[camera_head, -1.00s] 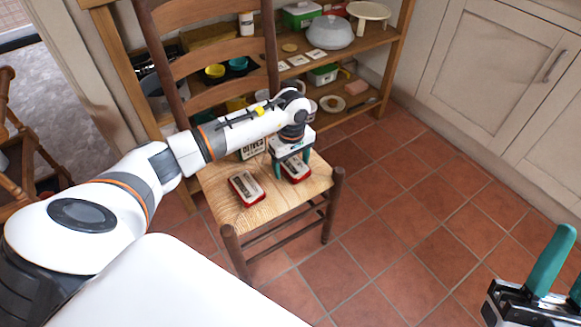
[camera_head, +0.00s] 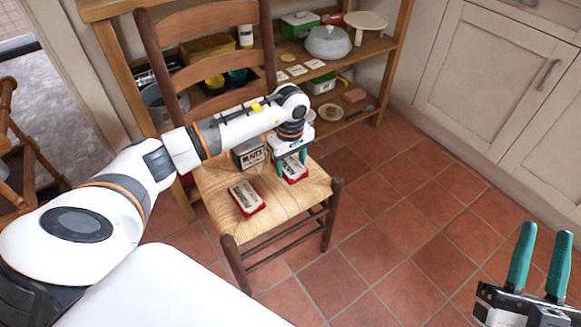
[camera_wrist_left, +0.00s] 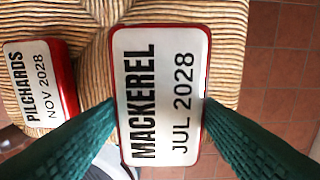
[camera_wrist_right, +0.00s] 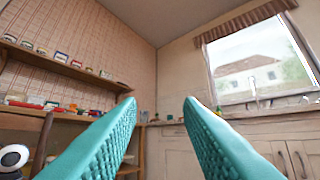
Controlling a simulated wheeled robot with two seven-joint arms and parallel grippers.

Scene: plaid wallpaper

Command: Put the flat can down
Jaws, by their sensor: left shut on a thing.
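A flat red can with a white lid marked MACKEREL JUL 2028 (camera_wrist_left: 162,90) is between the fingers of my left gripper (camera_wrist_left: 160,112), which is shut on it. In the head view my left gripper (camera_head: 291,162) points down at the chair, with the mackerel can (camera_head: 293,171) at the woven seat (camera_head: 285,203). I cannot tell whether the can touches the seat. A second flat can, marked PILCHARDS NOV 2028 (camera_wrist_left: 40,82), lies on the seat beside it; it also shows in the head view (camera_head: 246,197). My right gripper (camera_head: 540,262) is open and empty, away from the chair.
A dark-labelled box or tin (camera_head: 249,154) stands at the back of the seat. The chair's ladder back (camera_head: 208,55) rises behind it. A wooden shelf (camera_head: 375,48) with several items stands behind. The tiled floor (camera_head: 400,230) to the right is clear.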

